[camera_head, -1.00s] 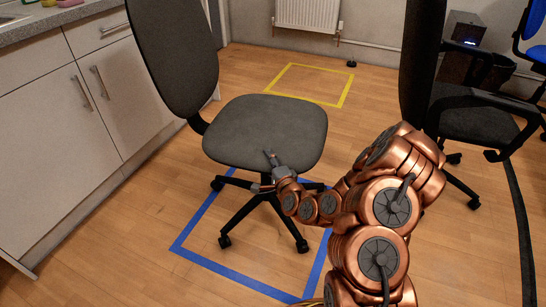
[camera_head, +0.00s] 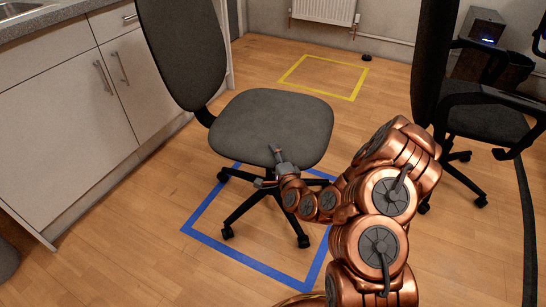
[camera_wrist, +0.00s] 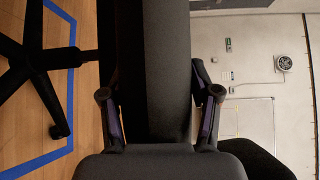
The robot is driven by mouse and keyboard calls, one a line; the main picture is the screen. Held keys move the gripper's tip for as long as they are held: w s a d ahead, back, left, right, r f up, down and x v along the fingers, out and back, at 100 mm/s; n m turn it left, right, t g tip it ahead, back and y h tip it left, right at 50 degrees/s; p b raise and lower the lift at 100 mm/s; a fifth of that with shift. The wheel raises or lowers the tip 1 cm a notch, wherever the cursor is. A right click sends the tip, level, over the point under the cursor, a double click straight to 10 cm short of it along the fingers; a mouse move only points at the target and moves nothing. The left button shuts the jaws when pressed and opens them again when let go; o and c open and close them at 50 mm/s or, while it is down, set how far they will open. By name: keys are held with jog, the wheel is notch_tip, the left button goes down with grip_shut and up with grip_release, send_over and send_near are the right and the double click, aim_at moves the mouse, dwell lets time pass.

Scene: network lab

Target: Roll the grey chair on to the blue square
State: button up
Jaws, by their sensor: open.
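The grey chair (camera_head: 262,128) stands upright in the middle of the head view, its backrest (camera_head: 182,52) on the left. Its wheeled base is mostly over the blue square (camera_head: 246,261) taped on the floor. The front castors are inside the outline; the left rear castor is at or just over the left line. The square's far part is hidden by the seat and my arm. My gripper (camera_head: 277,160) is at the seat's front edge. In the wrist view, the fingers of my gripper (camera_wrist: 160,112) are apart, on either side of the seat edge (camera_wrist: 168,65); contact is unclear.
A yellow taped square (camera_head: 325,77) is on the floor behind. A black chair (camera_head: 485,122) stands at the right, close to my arm. White cabinets (camera_head: 70,125) line the left. A dark cable (camera_head: 528,225) runs along the floor at right.

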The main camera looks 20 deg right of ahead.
jog(key=shift+o, duration=1.2)
jog(key=shift+a, duration=0.1)
jog(key=shift+a+r+n, duration=0.15)
jog(key=shift+a+n, duration=0.3)
jog(key=shift+n, duration=0.05)
jog(key=s+a+n+g+y, duration=0.3)
jog(key=s+a+n+g, duration=0.4)
jog(key=s+n+g, duration=0.3)
jog(key=s+d+r+n+g+h, duration=0.1)
jog(key=s+r, duration=0.4)
jog(key=s, duration=0.7)
jog(key=s+d+r+n+g+h, duration=0.1)
jog(key=s+r+n+g, duration=0.3)
jog(key=s, duration=0.9)
jog(key=s+d+r+n+g+h, duration=0.1)
jog(key=s+r+g, duration=0.5)
jog(key=s, duration=0.6)
jog(key=shift+s+d+r+n+h, duration=0.25)
jog(key=shift+d+n+h, duration=0.2)
jog(key=shift+n, duration=0.25)
